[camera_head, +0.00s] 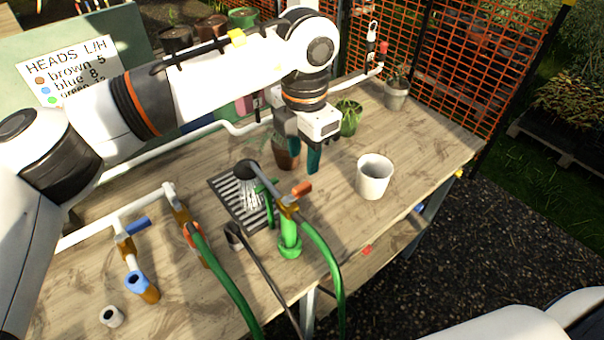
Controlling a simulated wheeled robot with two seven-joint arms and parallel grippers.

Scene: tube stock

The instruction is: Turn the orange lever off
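The orange lever (302,189) sits on a brass valve (288,202) on top of a green upright stand (289,240). A dark spray head (246,170) on the same fitting sprays water down onto a slatted drain grate (226,190). My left gripper (305,160) points down above and behind the lever, apart from it. Its teal fingers look parted with nothing seen between them, though the near finger partly overlaps a brown pot (287,160) behind. My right gripper is not in view.
A white cup (374,176) stands right of the lever. A green hose (325,255) runs from the valve over the table's front edge. Blue-handled and orange-fitted pipes (137,225) stand at left. Plants (349,118) and orange mesh (450,70) are behind.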

